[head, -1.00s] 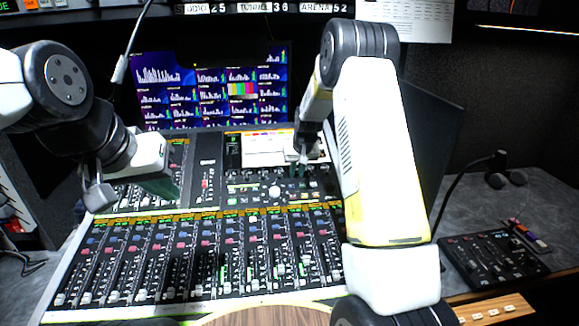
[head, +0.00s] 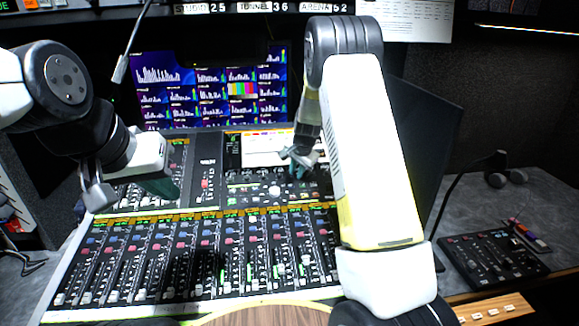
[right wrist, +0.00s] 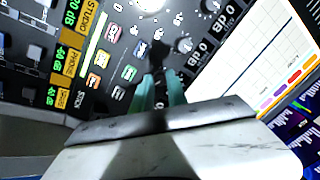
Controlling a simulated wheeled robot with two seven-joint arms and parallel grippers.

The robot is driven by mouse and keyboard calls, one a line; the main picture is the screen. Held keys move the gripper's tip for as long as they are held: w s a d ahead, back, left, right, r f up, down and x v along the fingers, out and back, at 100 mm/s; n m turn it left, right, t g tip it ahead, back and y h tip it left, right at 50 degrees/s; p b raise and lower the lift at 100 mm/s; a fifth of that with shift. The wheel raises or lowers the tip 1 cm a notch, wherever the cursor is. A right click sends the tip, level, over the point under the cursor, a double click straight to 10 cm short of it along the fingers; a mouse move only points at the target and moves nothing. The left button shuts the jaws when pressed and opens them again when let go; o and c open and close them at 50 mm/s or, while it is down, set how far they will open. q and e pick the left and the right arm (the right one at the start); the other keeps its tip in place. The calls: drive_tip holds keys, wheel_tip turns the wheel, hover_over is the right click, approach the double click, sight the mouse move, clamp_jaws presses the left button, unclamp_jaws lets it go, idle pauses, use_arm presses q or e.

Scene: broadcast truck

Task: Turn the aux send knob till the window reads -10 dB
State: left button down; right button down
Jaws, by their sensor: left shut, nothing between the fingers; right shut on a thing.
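My right gripper (head: 300,170) is over the upper right part of the mixing console (head: 210,215), just below the white screen. In the right wrist view its teal fingers (right wrist: 160,92) are shut on a dark knob (right wrist: 160,52) in a row of knobs. Small black windows with white dB digits (right wrist: 197,56) run beside that row. They appear tilted and upside down, and I cannot tell for sure what the window of the held knob reads. My left gripper (head: 160,185) is shut and empty above the console's left side.
A white-paged screen (head: 265,148) stands just behind the knob row. Several faders fill the front of the console. Monitors with level graphs (head: 210,85) are at the back. A small black control box (head: 492,258) lies on the right desk.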

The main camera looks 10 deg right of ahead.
drive_tip(key=shift+m, duration=0.7)
drive_tip(key=c, duration=1.3)
unclamp_jaws()
drive_tip(key=v, duration=0.7)
drive_tip(key=shift+s+r, duration=0.2)
drive_tip(key=shift+r, duration=0.15)
